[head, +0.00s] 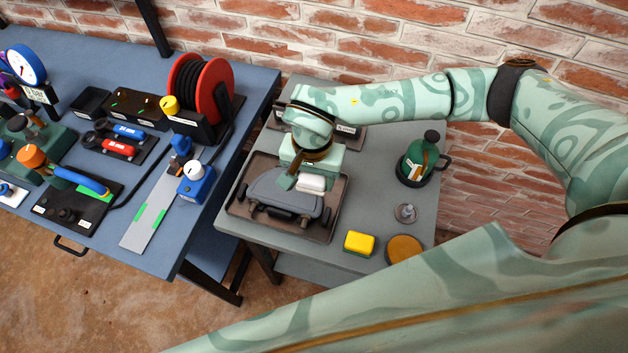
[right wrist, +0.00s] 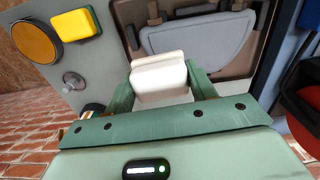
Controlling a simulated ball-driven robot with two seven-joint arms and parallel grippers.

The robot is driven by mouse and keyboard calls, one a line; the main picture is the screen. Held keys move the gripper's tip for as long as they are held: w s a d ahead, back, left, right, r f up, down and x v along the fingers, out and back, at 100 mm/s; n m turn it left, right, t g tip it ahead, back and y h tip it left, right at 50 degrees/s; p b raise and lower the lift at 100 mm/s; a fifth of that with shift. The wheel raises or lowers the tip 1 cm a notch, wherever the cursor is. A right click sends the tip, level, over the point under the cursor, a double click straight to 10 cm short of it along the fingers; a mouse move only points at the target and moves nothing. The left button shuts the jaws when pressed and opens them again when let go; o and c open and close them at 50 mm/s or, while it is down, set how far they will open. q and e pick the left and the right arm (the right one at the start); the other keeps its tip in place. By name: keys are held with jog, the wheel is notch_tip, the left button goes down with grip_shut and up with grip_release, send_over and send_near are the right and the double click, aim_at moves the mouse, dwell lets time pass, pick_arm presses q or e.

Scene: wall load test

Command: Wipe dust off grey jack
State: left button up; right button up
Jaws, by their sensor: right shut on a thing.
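The grey jack (head: 275,195) lies in a dark tray (head: 239,206) on the small grey table. It also shows in the right wrist view (right wrist: 195,45), beyond my fingers. My right gripper (head: 303,181) is over the back right part of the jack. In the right wrist view its two green fingers (right wrist: 161,82) are shut on a white block-like pad (right wrist: 160,70). The pad also shows in the head view (head: 313,183), above or against the jack; I cannot tell whether they touch. Dust is too small to make out. My left gripper is not in view.
A yellow sponge (head: 359,242), an orange round disc (head: 405,249), a small metal knob (head: 405,212) and a green bottle-like thing (head: 419,160) stand right of the tray. A crowded blue bench (head: 215,131) is at left. A brick wall (head: 370,50) closes the back.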

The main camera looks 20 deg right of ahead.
jog(key=shift+r+p, duration=0.65)
jog(key=shift+r, duration=0.55)
